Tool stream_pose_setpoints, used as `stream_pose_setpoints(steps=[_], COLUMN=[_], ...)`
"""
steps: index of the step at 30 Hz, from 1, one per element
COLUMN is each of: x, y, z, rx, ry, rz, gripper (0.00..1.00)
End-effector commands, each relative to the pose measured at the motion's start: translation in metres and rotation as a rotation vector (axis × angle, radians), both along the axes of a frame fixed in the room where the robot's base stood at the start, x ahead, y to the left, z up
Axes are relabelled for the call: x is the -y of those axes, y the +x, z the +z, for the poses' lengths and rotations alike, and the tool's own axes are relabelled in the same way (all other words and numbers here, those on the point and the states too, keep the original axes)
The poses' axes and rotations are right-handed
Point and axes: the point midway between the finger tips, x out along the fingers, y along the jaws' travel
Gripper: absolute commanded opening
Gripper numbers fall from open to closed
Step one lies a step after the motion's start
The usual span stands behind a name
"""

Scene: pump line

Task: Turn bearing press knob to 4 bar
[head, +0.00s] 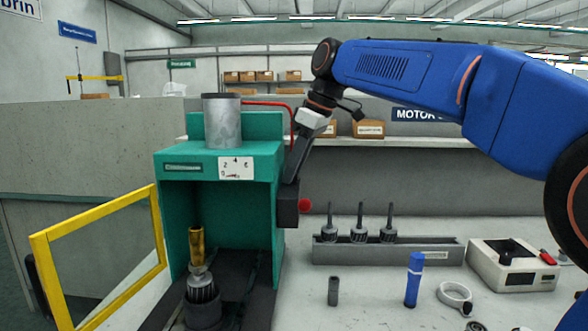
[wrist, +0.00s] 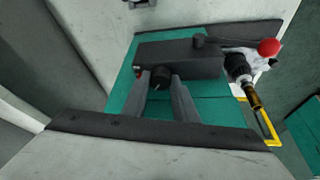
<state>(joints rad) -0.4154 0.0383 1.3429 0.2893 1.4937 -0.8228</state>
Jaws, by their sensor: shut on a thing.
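The teal bearing press (head: 178,215) stands at the left of the bench, with a grey cylinder (head: 222,125) on top. Its white scale plate (head: 236,168) shows 2, 4 and 6; I cannot read a pointer there. My gripper (head: 290,181) points down at the dark block (head: 288,208) on the press's right side. In the wrist view, my gripper's (wrist: 161,78) two grey fingers are shut on a small black knob (wrist: 159,82). A thin pale mark shows on it, but its setting cannot be told. The knob is hidden in the head view.
A red ball (head: 305,206) sticks out beside the block. A yellow guard frame (head: 40,270) stands open at left. A brass sleeve (head: 197,245) stands inside the press. To the right are a rack (head: 335,254) of shafts, a blue marker-like cylinder (head: 413,280) and a white box (head: 510,270).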

Motion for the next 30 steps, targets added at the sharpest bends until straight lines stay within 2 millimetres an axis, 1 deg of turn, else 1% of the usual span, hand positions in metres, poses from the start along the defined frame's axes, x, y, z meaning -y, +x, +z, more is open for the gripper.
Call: stream_pose_setpoints(steps=[4,5,6,7,17,23,30], x=[0.000,0.000,0.000,0.000,0.000,0.000,0.015], y=[0.000,0.000,0.000,0.000,0.000,0.002,-0.001], z=[0.000,0.000,0.000,0.000,0.000,0.000,0.035], rx=[-0.001,-0.001,-0.001,-0.001,-0.002,-0.001,0.001], ry=[0.000,0.000,0.000,0.000,0.001,0.000,0.002], rz=[0.000,0.000,0.000,0.000,0.017,0.122,0.132], gripper=[0.04,0.33,0.43,0.45,0.45,0.45,0.45])
